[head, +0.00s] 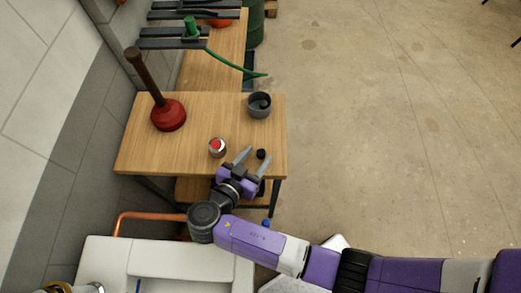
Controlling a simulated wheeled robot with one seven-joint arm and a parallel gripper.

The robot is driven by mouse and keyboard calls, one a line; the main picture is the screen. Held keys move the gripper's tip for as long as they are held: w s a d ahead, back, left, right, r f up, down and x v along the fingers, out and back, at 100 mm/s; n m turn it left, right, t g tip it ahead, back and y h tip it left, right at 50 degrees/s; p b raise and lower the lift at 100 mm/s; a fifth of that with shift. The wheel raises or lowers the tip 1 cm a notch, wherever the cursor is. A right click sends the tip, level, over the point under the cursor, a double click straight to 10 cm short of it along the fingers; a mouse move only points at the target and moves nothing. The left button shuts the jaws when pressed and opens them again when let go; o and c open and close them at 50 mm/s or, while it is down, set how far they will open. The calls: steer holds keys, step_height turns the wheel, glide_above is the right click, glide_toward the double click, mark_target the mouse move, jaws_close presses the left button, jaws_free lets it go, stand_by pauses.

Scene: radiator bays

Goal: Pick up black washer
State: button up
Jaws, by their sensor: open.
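The black washer (261,154) is a small dark round piece on the wooden table (203,117), near its front right corner in the head view. My gripper (257,155) is open over that corner, with its two grey fingers spread and pointing away from my arm. The washer shows between the fingertips, closer to the right finger. No contact can be made out, and I cannot tell the height of the fingers above the table.
A silver can with a red top (217,147) stands just left of my gripper. A grey cup (259,105) stands at the table's right edge, and a red plunger (168,115) stands at the left. A white basin (115,262) is in front. The floor to the right is clear.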

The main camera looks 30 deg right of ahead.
steer(key=shift+x, duration=0.85)
steer(key=shift+c, duration=0.4)
jaws_close()
